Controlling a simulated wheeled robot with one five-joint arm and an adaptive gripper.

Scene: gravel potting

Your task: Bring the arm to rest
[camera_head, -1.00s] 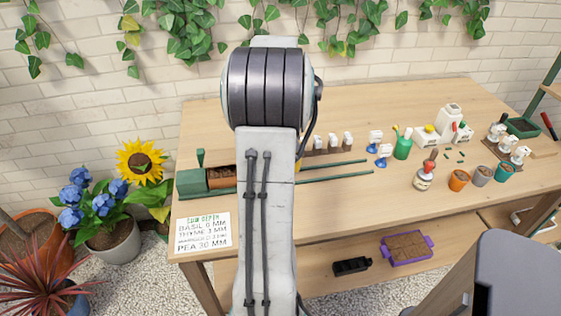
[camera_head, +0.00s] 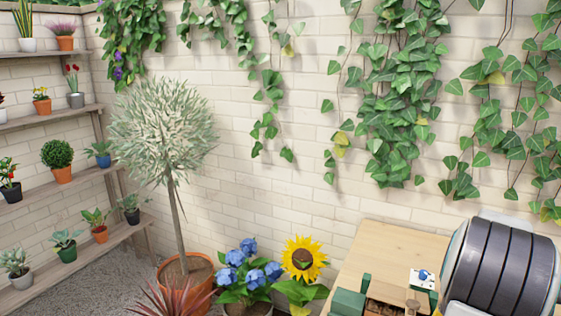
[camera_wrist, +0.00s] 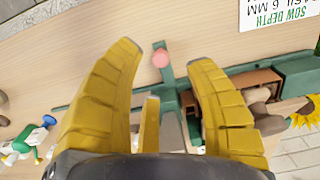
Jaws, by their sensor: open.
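In the head view, a dark ribbed joint of my arm fills the lower right corner; my gripper is outside that view.
The sow depth sign (camera_wrist: 278,12) lies on the table. A sunflower (camera_head: 303,258), blue flowers (camera_head: 246,268) and a potted tree (camera_head: 163,130) stand left of the table (camera_head: 400,252). Plant shelves (camera_head: 50,122) line the far left; ivy (camera_head: 395,90) hangs on the wall.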

